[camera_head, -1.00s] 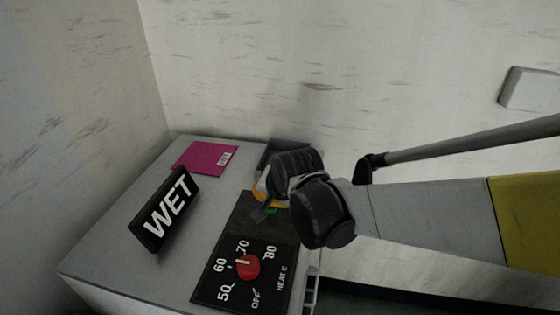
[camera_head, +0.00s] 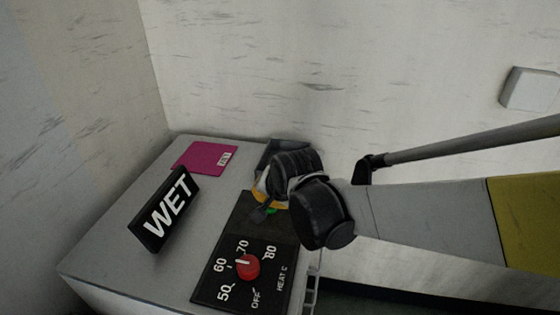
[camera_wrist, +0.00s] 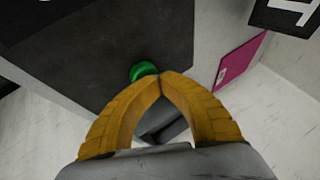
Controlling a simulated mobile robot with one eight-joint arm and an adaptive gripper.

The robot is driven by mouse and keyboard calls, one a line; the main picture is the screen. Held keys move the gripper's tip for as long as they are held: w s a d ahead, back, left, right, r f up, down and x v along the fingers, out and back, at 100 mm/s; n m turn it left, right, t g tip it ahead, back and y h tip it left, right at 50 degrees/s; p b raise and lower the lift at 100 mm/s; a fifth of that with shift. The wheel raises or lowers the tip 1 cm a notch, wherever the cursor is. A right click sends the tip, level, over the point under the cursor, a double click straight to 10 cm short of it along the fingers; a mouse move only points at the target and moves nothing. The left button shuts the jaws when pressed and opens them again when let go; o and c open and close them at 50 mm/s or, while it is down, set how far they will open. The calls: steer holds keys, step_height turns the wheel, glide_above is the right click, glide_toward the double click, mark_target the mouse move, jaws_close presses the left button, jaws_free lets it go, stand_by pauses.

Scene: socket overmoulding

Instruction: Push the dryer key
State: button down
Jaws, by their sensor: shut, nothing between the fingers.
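The green key (camera_wrist: 143,71) is a round button on the dark panel (camera_wrist: 100,40). In the wrist view the yellow fingers of my gripper (camera_wrist: 161,76) are shut, with their tips at the lower right edge of the key. I cannot tell whether they touch it. In the head view a sliver of the green key (camera_head: 271,210) shows beside my gripper (camera_head: 265,203), and most of the key is hidden by my wrist. The dark panel (camera_head: 262,226) also carries a red knob (camera_head: 248,266) on a heat dial, its white mark near 70.
A magenta card (camera_head: 205,157) lies at the back left. A wall stands close behind the cabinet.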

steer(key=shift+r, duration=0.1)
step_height(320, 180, up, 6)
steer(key=p, duration=0.5)
